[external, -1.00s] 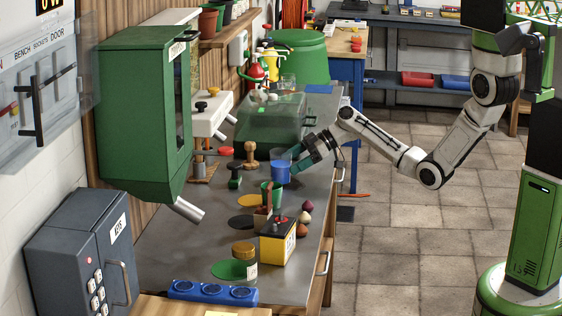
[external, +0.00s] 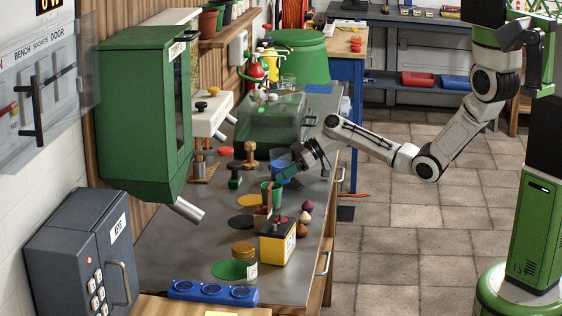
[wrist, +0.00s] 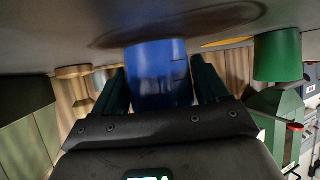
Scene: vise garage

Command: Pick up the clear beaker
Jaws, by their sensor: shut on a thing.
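A beaker-shaped vessel, blue and see-through in its upper part (external: 281,154), stands upright on the grey bench. In the wrist view the blue vessel (wrist: 160,72) shows between my two dark green fingers, with small dark marks on its side. My gripper (external: 279,174) reaches in from the right and is shut on this vessel, one finger on each side. The wrist view also shows my gripper (wrist: 160,88). The arm covers part of the vessel in the external view. I cannot tell whether its base touches the bench.
A green cup (external: 266,197) stands close in front, also in the wrist view (wrist: 278,57). A wooden stamp-like piece (external: 250,153) and a dark green item (external: 235,177) are to the left. A clear box (external: 268,122) stands behind. A yellow-black battery-like box (external: 278,242) is nearer.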

